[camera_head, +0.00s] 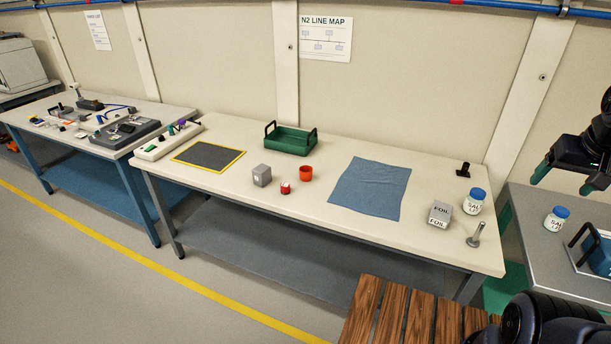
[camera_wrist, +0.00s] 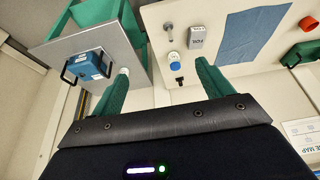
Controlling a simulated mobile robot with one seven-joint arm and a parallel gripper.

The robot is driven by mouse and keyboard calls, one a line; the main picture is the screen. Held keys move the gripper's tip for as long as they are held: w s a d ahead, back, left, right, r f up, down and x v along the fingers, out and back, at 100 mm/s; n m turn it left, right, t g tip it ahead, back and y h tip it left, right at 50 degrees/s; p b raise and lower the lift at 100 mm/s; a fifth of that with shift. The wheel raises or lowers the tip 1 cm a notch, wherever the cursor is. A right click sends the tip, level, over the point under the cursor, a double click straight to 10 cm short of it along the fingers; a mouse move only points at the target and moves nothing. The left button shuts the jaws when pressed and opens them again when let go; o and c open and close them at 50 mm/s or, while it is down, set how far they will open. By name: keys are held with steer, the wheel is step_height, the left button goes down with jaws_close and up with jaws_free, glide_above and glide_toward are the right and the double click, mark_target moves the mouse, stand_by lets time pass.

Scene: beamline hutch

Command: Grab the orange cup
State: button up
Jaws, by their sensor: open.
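The orange cup (camera_head: 306,173) stands upright on the long white table (camera_head: 240,172), between a grey block and the blue cloth, in front of the green tray. My gripper (camera_head: 564,181) is at the right edge of the head view, raised and far to the right of the cup. In the wrist view, my gripper (camera_wrist: 160,82) has its two green fingers spread apart with nothing between them.
Near the cup are a small red-and-white item (camera_head: 285,188), a grey block (camera_head: 262,176), a green tray (camera_head: 290,140) and a flat blue cloth (camera_head: 369,187). A foil box (camera_head: 440,214), a blue-lidded jar (camera_head: 474,202) and a metal post (camera_head: 476,235) stand at the table's right end.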

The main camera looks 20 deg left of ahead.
steer(key=shift+c, duration=0.3)
stand_by(0.4)
steer(key=w+a+r+n+g, duration=0.1)
steer(key=w+a+r+n, duration=0.15)
steer(key=w+a, duration=0.5)
steer(key=w+a+r+n, duration=0.2)
steer(key=w+a+r, duration=0.15)
steer(key=w, duration=0.75)
steer(key=w+a+f+n+g, duration=0.1)
steer(key=w+a+f+n, duration=0.15)
steer(key=w+a, duration=0.5)
steer(key=w+a+f+n, duration=0.1)
steer(key=w+a+f, duration=0.25)
steer(key=a, duration=0.75)
steer(key=w+a+f+n+g, duration=0.1)
steer(key=w+a+f+n, duration=0.15)
steer(key=w+a, duration=0.6)
steer(key=n+g, duration=0.2)
steer(key=n, duration=0.3)
glide_above(306, 171)
steer(key=s, duration=0.2)
step_height(306, 171, down, 25)
steer(key=shift+s+d+f, duration=0.1)
steer(key=shift+d+f, duration=0.1)
steer(key=shift+f, duration=2.55)
steer(key=shift+d+f, duration=0.2)
steer(key=shift+f, duration=2.55)
steer(key=c, duration=1)
